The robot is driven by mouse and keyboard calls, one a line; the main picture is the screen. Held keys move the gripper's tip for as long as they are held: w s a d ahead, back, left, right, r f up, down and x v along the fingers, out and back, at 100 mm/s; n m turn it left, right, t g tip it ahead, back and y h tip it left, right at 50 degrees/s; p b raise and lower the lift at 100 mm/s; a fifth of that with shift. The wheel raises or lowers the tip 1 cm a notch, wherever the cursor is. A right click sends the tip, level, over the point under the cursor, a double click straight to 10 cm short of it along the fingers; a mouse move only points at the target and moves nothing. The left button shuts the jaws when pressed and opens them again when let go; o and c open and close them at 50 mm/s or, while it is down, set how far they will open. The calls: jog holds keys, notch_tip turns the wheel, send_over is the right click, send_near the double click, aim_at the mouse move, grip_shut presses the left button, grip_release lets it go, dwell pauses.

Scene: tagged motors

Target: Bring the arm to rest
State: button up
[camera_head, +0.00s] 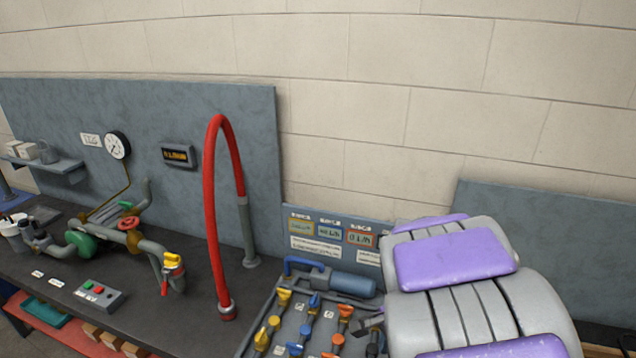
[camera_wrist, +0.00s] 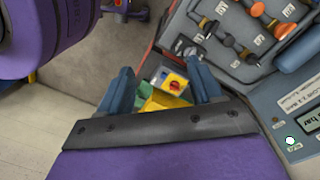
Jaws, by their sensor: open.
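My arm, purple and grey, fills the lower right of the head view and hides part of the bench and panel behind it. In the wrist view my gripper (camera_wrist: 160,71) has its two blue-grey fingers spread wide apart. Nothing is held between them. A small box with a red knob on yellow (camera_wrist: 174,82) shows in the gap, beyond the fingers. I cannot tell its distance from the fingertips. In the head view I cannot make out the gripper clearly.
A tray of coloured-handled parts (camera_head: 262,318) lies left of my arm, also in the wrist view (camera_wrist: 232,40). A red hose (camera_head: 211,200) arches up beside it. Pipes with valves (camera_head: 132,238) and a button box (camera_head: 98,295) stand on the dark bench at left. Labelled displays (camera_head: 329,231) stand behind.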

jog(key=s+a+r+n+g+b, duration=0.1)
jog(key=s+n+b, duration=0.2)
jog(key=s+n, duration=1)
jog(key=s, duration=0.8)
jog(key=shift+s+r+n+b, duration=0.2)
jog(key=shift+s+n+b, duration=0.1)
jog(key=shift+s+b, duration=0.05)
jog(key=shift+a, duration=0.15)
